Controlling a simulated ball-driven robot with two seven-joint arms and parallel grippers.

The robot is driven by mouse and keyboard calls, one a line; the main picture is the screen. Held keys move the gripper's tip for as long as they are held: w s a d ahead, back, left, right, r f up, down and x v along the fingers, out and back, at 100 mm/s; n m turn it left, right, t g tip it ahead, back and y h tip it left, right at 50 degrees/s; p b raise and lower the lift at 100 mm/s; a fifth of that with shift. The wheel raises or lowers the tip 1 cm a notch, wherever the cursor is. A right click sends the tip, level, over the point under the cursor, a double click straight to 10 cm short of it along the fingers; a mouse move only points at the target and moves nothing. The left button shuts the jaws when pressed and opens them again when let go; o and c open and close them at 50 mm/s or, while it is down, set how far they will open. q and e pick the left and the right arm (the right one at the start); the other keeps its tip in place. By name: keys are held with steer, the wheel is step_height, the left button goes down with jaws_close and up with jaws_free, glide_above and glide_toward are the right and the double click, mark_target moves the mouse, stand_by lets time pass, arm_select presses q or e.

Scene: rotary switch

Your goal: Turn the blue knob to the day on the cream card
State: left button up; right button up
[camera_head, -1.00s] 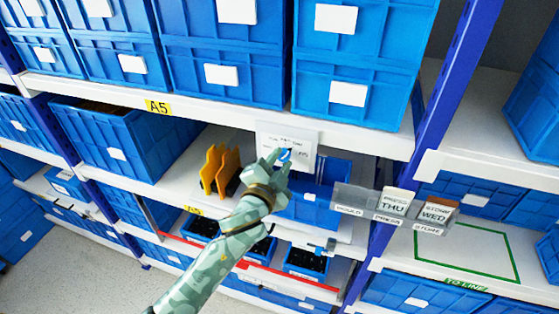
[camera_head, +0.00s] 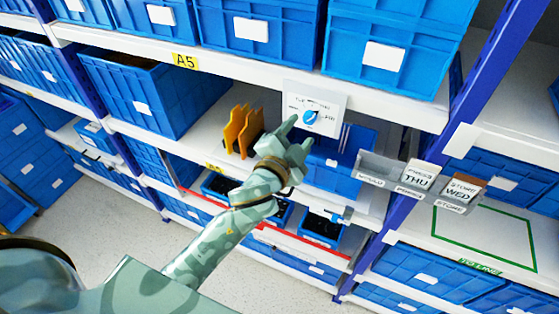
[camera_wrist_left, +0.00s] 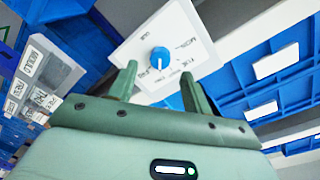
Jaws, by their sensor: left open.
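The blue knob (camera_head: 310,117) sits on a white dial plate (camera_head: 328,99) on the front of the shelf. The wrist view shows the knob (camera_wrist_left: 159,57) with a white pointer line, and small printed days around it, mostly too small to read. My left gripper (camera_head: 298,134) is open and empty, just below the knob in the head view. In the wrist view its two fingers (camera_wrist_left: 159,75) stand apart, short of the knob. A card reading THU (camera_head: 416,178) and a card reading WED (camera_head: 459,195) stand in a clear rack; I cannot tell surely which is cream. My right gripper is not in view.
The clear rack (camera_head: 378,166) is labelled along its front, right of the dial. Orange pieces (camera_head: 240,130) stand on the shelf to the left. Blue bins (camera_head: 150,95) fill the shelves around. A blue upright (camera_head: 495,110) stands at the right.

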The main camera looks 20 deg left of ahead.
arm_select(q)
steer(key=s+b, duration=0.2)
steer(key=s, duration=1)
steer(key=shift+s+a+r+b, duration=0.2)
steer(key=shift+a+b, duration=0.2)
steer(key=shift+a, duration=0.05)
